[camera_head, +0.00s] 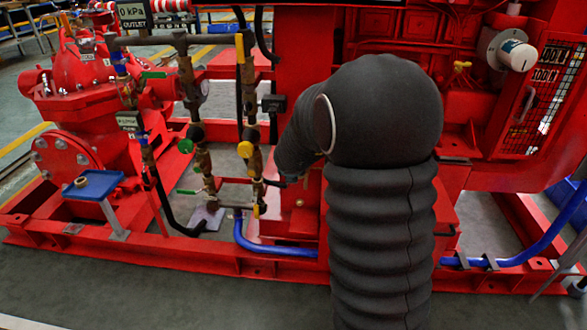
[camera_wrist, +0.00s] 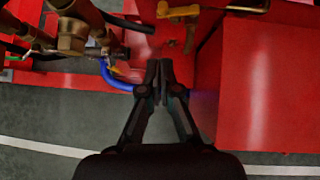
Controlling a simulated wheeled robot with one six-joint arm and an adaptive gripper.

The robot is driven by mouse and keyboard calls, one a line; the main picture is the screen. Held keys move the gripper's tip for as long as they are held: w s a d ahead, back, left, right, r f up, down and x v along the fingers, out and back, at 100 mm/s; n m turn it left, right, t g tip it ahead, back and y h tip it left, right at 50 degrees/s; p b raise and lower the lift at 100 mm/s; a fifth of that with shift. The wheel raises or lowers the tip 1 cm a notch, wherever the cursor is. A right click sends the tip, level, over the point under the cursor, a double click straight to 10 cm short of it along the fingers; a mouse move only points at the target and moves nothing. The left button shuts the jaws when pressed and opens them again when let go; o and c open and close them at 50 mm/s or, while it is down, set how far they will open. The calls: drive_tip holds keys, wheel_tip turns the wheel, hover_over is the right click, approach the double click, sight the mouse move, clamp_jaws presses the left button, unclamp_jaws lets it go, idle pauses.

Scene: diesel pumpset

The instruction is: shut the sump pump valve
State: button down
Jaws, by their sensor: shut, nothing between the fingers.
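My gripper (camera_wrist: 158,78) is shut and empty in the wrist view, its fingertips together in front of red metal and apart from any handle. No label for the sump pump valve is readable, so I cannot tell which valve it is.
A blue hose (camera_wrist: 117,79) curves close left of the fingertips; it also shows in the head view (camera_head: 268,247). A red panel (camera_wrist: 265,85) fills the right of the wrist view. Pipes with green handles (camera_head: 186,146) stand left of my arm. Clear grey floor (camera_head: 150,295) lies in front.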

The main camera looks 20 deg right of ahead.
drive_tip(key=shift+p+v, duration=0.65)
drive_tip(key=shift+v, duration=1.55)
drive_tip(key=shift+w+a, duration=0.15)
drive_tip(key=shift+a, duration=0.05)
